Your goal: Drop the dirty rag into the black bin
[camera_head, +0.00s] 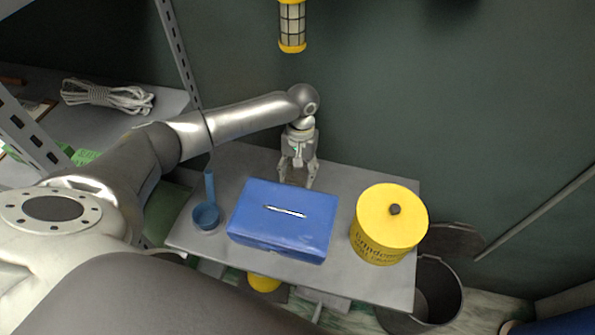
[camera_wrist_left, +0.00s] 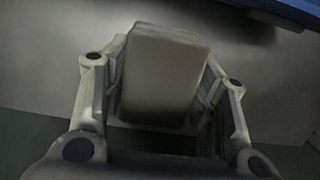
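My left gripper (camera_head: 298,182) points down over the back of the grey table, just behind the blue box. Its fingers are apart. In the left wrist view, a plain grey-brown block with rounded corners (camera_wrist_left: 165,75) fills the space between the fingers (camera_wrist_left: 165,60). I cannot tell whether it is the dirty rag, or whether the fingers press on it. No other rag is recognisable. A dark round bin (camera_head: 443,290) stands on the floor beyond the table's right end, its mouth partly hidden by the table. My right gripper is not in view.
A yellow-capped lamp (camera_head: 292,25) hangs at the wall. Shelves with rope (camera_head: 108,97) stand at left.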

